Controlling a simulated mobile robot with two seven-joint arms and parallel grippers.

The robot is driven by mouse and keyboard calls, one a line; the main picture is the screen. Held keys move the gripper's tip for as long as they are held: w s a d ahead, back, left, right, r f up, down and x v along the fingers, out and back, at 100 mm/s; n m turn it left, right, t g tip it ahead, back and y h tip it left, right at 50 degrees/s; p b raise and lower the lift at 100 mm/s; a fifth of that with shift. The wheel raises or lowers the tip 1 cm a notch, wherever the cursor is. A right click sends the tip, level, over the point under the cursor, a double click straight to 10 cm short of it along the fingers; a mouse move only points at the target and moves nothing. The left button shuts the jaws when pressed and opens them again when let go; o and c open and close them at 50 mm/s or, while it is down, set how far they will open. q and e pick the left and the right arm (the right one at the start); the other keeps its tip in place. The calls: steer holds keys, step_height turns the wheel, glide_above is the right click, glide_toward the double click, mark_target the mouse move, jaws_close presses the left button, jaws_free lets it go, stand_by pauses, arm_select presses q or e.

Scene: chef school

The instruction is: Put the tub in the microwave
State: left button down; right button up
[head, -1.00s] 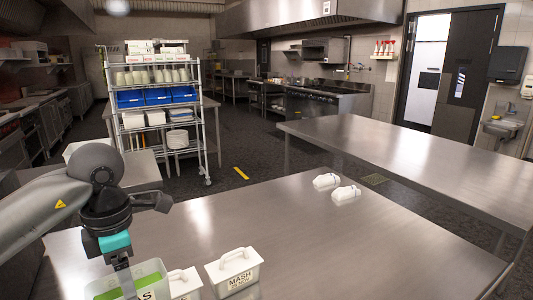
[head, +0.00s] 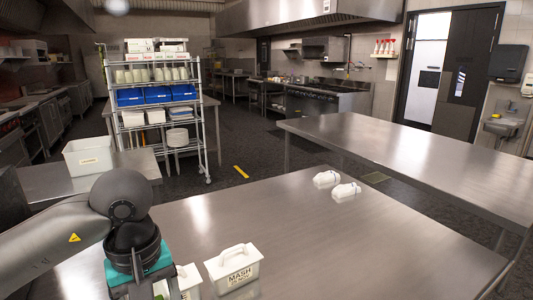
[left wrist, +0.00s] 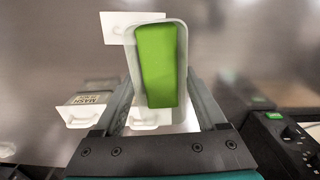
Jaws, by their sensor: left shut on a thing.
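The tub (left wrist: 134,62), pale and open-topped with a green filling, is held between the fingers of my left gripper (left wrist: 165,100) in the left wrist view. The gripper is shut on it. In the head view, my left wrist covers most of the tub, and only a bit of green shows at the bottom edge. I cannot tell its height above the steel table. A dark panel with knobs and a green light (left wrist: 275,115) is at the lower right of the left wrist view; I cannot tell if it belongs to the microwave. My right gripper is not in view.
A white lidded tub marked MASH (head: 232,271) stands on the steel table (head: 330,240), with another white tub (head: 188,282) beside it. Two white bottles (head: 346,192) lie farther back. A white bin (head: 90,157) is on the left table. The table's middle is clear.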

arm_select(q)
steer(key=m, duration=0.2)
steer(key=s+d+m, duration=0.1)
steer(key=m, duration=0.1)
steer(key=s+d+f+m, duration=0.1)
steer(key=m, duration=0.2)
steer(key=shift+s, duration=0.1)
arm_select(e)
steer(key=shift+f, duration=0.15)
